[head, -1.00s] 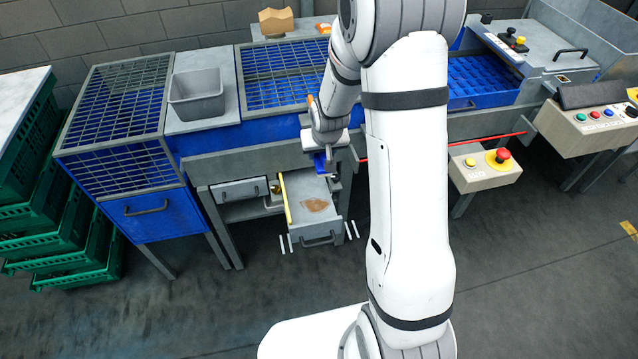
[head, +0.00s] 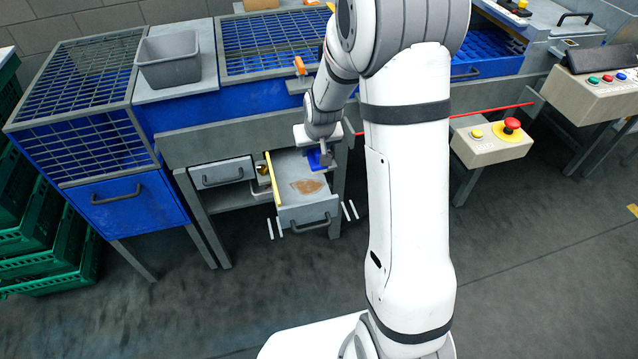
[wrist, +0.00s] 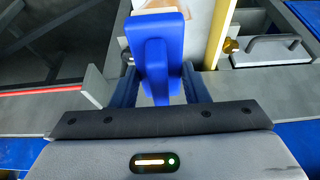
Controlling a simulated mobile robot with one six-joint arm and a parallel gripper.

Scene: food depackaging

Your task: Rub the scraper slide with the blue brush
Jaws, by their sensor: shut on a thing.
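The scraper slide (head: 290,164) is a grey drawer-like tray pulled out below the machine, with a brown stain (head: 306,186) on its surface and a yellow strip (head: 275,180) along its left side. My gripper (head: 322,154) is above the slide's back right part. It is shut on the blue brush (head: 316,160). In the wrist view the brush (wrist: 158,50) sits between the fingers of my gripper (wrist: 160,92), its pale bristle end pointing away, over or beside the slide's pale surface (wrist: 199,20). I cannot tell whether the bristles touch the slide.
A closed grey drawer (head: 221,172) stands left of the slide. A thin red bar (head: 440,120) runs right of my gripper towards a button box (head: 492,142) with a red stop button. A grey bin (head: 168,62) stands on the machine. Green crates (head: 75,262) are at the left.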

